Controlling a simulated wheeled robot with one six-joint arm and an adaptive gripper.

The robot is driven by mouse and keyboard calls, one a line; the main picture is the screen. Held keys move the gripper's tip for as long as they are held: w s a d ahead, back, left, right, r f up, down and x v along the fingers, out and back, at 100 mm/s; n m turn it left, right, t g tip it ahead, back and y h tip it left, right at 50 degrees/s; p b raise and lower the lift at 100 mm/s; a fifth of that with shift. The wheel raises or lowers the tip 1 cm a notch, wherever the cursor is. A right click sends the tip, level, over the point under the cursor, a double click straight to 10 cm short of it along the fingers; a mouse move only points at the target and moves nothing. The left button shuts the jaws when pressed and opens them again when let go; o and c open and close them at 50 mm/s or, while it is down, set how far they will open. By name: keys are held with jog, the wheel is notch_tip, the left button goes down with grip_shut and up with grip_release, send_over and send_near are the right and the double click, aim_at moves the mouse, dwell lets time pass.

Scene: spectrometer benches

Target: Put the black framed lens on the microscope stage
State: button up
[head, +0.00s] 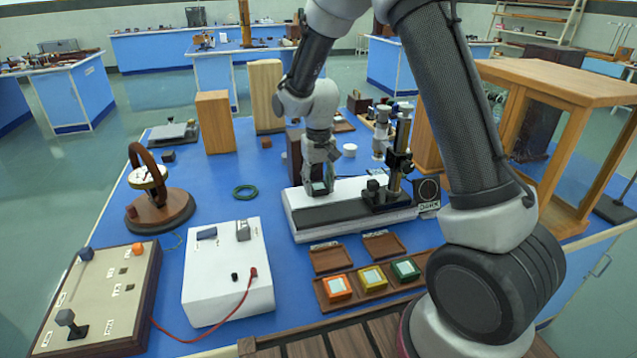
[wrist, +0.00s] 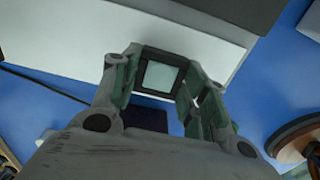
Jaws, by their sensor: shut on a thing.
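My gripper (head: 319,180) points down over the left end of the microscope's long white base (head: 300,228). In the wrist view my gripper (wrist: 163,85) is shut on the black framed lens (wrist: 161,75), a dark square frame around a pale pane. The lens (head: 318,187) shows only as a small patch between the fingers in the head view. The microscope (head: 398,160), with its brass column, stands on the base to the right of my gripper. A dark strip runs along the base. I cannot tell whether the lens touches anything below.
Orange (head: 338,288), yellow (head: 373,279) and green (head: 405,268) framed blocks sit in a wooden tray in front. A white box with a red lead (head: 228,280) stands front left. A green ring (head: 245,192) lies on clear blue bench top. Wooden blocks (head: 215,122) stand behind.

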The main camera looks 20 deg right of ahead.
aim_at(318, 186)
jog(key=shift+f, duration=0.1)
jog(key=o, duration=1)
notch_tip(318, 186, up, 12)
jog(key=s+d+r+t, duration=0.1)
jog(key=s+d+r, duration=0.4)
jog(key=s+r, duration=0.15)
jog(key=s+d+r+t, duration=0.1)
jog(key=s+d, duration=0.4)
jog(key=s, duration=0.6)
jog(key=s+d+r+t, duration=0.2)
jog(key=s+d, duration=0.3)
jog(key=s, duration=0.6)
jog(key=shift+v, duration=0.9)
